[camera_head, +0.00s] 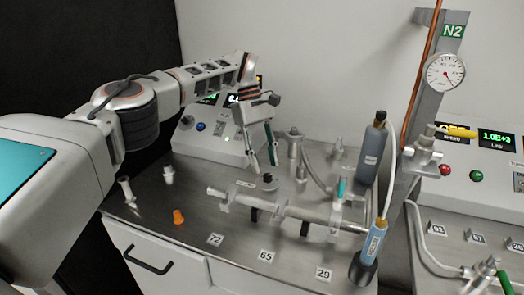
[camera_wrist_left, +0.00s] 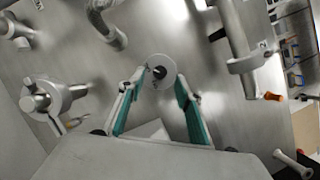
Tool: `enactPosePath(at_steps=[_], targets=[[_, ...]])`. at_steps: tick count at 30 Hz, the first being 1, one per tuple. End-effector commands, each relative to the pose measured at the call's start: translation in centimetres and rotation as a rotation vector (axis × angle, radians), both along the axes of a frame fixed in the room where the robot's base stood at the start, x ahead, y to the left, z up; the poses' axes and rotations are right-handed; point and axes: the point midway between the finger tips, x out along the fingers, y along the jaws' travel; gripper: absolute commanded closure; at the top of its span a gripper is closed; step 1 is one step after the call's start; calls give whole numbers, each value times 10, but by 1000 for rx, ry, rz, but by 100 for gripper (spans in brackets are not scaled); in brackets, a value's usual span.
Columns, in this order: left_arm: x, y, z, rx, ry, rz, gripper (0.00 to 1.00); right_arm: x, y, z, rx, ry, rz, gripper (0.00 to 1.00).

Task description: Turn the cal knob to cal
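A small round knob (camera_head: 268,181) with a dark top stands on the steel bench, just behind the horizontal metal tube; I take it for the cal knob. In the left wrist view the knob (camera_wrist_left: 160,72) is a pale disc with a dark raised centre and a pointer-like mark. A small label beside it in the head view is too small to read surely. My left gripper (camera_head: 262,163) points down just above the knob. In the wrist view its teal-padded fingers (camera_wrist_left: 160,82) are apart, one on each side of the disc, with no clear contact. My right gripper is not in view.
The horizontal metal tube (camera_head: 290,208) with clamps runs in front of the knob. A blue-grey cylinder (camera_head: 372,150) and a blue-labelled bottle (camera_head: 375,240) stand to the right. A control box (camera_head: 215,140) stands behind.

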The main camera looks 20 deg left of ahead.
Motion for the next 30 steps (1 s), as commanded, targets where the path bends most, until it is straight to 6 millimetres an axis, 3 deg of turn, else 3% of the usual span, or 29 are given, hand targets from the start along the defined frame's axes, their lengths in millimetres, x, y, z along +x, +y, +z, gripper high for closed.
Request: enactPosePath(at_steps=[3, 12, 30], targets=[[5, 5, 19, 2, -3, 2, 66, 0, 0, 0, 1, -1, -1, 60], [9, 11, 34, 2, 3, 0, 66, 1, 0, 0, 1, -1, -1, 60], [9, 12, 40, 0, 0, -1, 66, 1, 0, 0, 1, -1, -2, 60]])
